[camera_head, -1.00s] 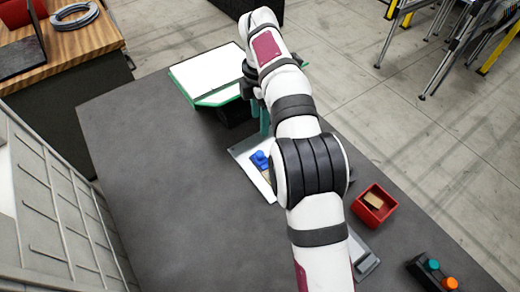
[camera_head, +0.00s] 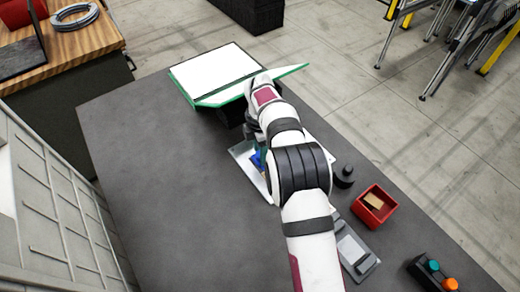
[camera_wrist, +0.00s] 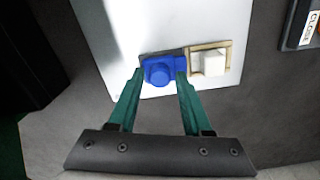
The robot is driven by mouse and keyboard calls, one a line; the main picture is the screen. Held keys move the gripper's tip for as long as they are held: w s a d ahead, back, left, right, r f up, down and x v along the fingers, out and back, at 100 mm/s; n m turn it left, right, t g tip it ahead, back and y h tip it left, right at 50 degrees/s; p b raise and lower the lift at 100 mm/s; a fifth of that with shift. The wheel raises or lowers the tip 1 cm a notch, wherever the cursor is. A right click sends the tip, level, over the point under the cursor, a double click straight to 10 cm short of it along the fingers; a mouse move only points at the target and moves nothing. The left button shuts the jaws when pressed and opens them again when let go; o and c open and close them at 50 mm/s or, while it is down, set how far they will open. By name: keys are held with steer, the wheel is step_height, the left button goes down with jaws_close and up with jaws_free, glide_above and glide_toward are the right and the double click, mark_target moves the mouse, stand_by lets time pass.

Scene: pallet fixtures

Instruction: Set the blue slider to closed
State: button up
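The blue slider (camera_wrist: 158,71) has a round knob and sits on a pale plate (camera_wrist: 120,35) in the wrist view. A white block in a beige frame (camera_wrist: 211,62) is just right of it. My gripper (camera_wrist: 160,77) has two green fingers, spread apart on either side of the blue knob, with their tips close to it. I cannot tell whether they touch it. In the head view the blue slider (camera_head: 257,160) shows partly beside my arm, which hides much of the plate (camera_head: 243,152) and my fingertips.
A dark plate with a partly cut-off label reading "CLOSE" (camera_wrist: 311,28) is at the wrist view's upper right. A red bin (camera_head: 375,205) holds a tan block. A button box (camera_head: 433,270) and a white-topped, green-edged fixture (camera_head: 215,70) stand on the grey table (camera_head: 140,170), clear at left.

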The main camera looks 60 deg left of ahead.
jaws_close()
stand_by(1.1)
